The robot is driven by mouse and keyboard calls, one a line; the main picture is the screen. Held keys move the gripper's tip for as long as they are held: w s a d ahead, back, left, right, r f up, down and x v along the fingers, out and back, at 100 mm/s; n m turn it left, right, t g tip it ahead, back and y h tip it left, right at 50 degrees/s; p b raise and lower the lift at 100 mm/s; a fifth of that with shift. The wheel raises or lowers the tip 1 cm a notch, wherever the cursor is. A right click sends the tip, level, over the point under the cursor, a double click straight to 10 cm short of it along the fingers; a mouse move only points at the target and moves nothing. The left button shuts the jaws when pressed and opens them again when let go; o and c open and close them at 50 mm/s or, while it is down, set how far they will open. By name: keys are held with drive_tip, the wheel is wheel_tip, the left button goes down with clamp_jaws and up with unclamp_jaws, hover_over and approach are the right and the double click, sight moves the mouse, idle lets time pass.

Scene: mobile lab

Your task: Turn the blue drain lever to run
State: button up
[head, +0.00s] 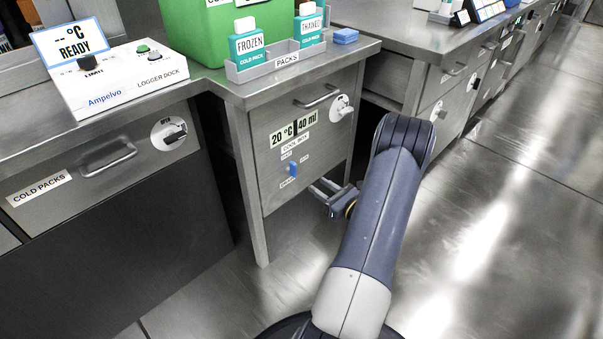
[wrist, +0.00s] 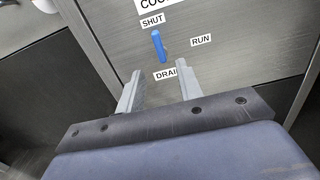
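The blue drain lever (head: 292,169) is on the front of the cool box cabinet. In the wrist view the lever (wrist: 158,46) lies roughly along the line between the SHUT label (wrist: 152,20) and the DRAIN label (wrist: 167,73), its upper end close to SHUT. The RUN label (wrist: 201,41) is to its right. My gripper (wrist: 158,88) is open and empty, with its two fingers apart below the lever, either side of the DRAIN label. In the head view my gripper (head: 324,190) is low at the right of the lever, apart from it.
The cabinet has a handle (head: 317,97) and a white dial (head: 341,107) above the lever. Packs in a tray (head: 275,65) and a green box stand on the counter. Another drawer, COLD PACKS (head: 38,189), is at the left. Open floor (head: 500,220) lies to the right.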

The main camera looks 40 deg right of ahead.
sight(296, 170)
drive_tip(key=w+b, duration=0.1)
drive_tip(key=w, duration=0.6)
drive_tip(key=w+a+b, duration=0.1)
drive_tip(key=w, duration=0.2)
drive_tip(key=shift+w+b, duration=0.2)
drive_tip(key=shift+b, duration=0.15)
drive_tip(key=shift+r, duration=0.1)
clamp_jaws()
